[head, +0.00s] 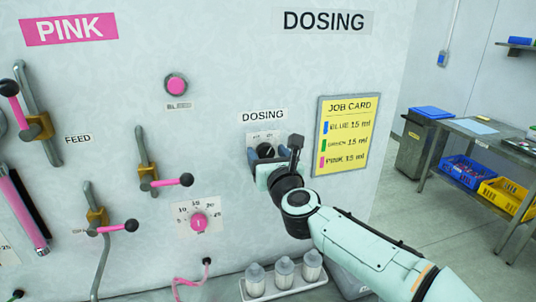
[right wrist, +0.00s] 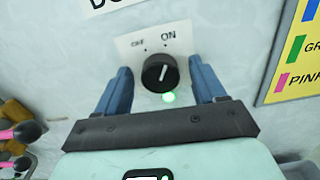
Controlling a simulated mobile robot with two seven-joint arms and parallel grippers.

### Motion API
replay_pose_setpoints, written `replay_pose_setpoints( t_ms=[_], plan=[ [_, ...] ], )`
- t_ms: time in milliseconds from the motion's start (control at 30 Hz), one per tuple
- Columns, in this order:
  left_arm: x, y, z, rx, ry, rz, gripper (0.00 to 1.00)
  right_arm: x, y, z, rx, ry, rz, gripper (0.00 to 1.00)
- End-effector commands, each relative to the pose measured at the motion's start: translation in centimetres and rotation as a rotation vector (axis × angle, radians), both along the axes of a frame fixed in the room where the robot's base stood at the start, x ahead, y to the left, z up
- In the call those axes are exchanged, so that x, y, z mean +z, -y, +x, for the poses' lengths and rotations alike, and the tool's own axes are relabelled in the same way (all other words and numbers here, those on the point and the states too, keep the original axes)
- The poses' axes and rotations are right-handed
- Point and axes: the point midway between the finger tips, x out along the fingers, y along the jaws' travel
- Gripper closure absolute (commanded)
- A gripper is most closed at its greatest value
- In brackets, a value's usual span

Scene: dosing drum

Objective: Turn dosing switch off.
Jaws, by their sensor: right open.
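The dosing switch is a round black knob (right wrist: 160,72) on a white plate (right wrist: 128,46) marked OFF at left and ON at right. Its white pointer line leans up and to the right, toward ON. A green light (right wrist: 169,97) glows just below it. My right gripper (right wrist: 162,80) is open, with one blue finger on each side of the knob and a visible gap on both sides. In the head view the right gripper (head: 266,160) is at the plate under the DOSING label (head: 264,115) and partly hides the knob. My left gripper is not in view.
A yellow job card (head: 343,136) hangs right of the switch. White bottles (head: 284,272) stand in a tray below.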

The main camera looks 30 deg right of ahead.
Motion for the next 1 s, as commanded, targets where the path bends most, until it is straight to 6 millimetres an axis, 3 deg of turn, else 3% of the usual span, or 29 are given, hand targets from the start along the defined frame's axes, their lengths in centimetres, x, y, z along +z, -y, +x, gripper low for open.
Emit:
replay_pose_setpoints(
  t_ms=[100, 267, 667, 1000],
  plan=[
    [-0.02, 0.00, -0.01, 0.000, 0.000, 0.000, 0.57, 0.00, 0.00, -0.03, 0.000, 0.000, 0.000, 0.34],
    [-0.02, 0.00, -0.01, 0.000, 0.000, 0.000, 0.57, 0.01, 0.00, -0.04, 0.000, 0.000, 0.000, 0.86],
    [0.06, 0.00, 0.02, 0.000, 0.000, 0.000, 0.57, 0.04, -0.02, -0.06, 0.000, -0.012, -0.052, 0.86],
    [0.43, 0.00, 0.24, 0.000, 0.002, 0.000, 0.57, 0.11, -0.10, -0.04, 0.000, -0.069, -0.290, 0.86]
  ],
)
